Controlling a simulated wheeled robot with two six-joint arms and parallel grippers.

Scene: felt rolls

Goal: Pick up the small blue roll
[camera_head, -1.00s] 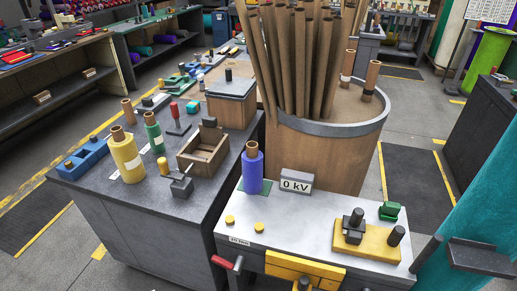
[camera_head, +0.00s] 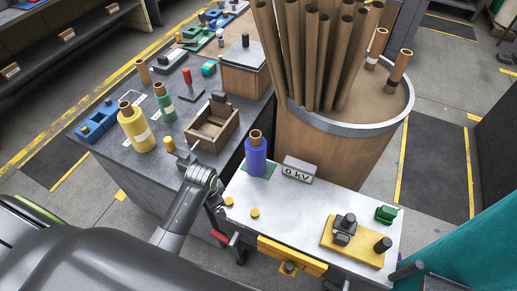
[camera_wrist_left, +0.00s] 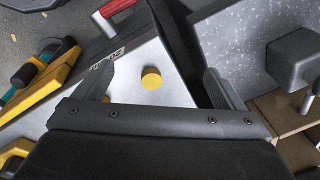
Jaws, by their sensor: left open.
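The small blue roll (camera_head: 256,160) stands upright with a brown core showing at its top. It sits on a green patch at the back left of the white-topped bench (camera_head: 290,217). My left gripper (camera_head: 218,197) is in front and left of the roll, low near the bench's left edge, apart from it. In the left wrist view my gripper (camera_wrist_left: 160,88) is open, its two fingers spread with nothing held between them. A yellow knob (camera_wrist_left: 151,78) shows beyond them on the bench top. The roll does not show in the left wrist view. My right gripper is not in view.
A "0 kV" block (camera_head: 298,170) stands right of the roll. A large barrel (camera_head: 335,155) of brown tubes is behind it. A yellow roll (camera_head: 137,130), a green roll (camera_head: 164,107) and a wooden box (camera_head: 212,127) stand on the dark bench. The middle of the white top is clear.

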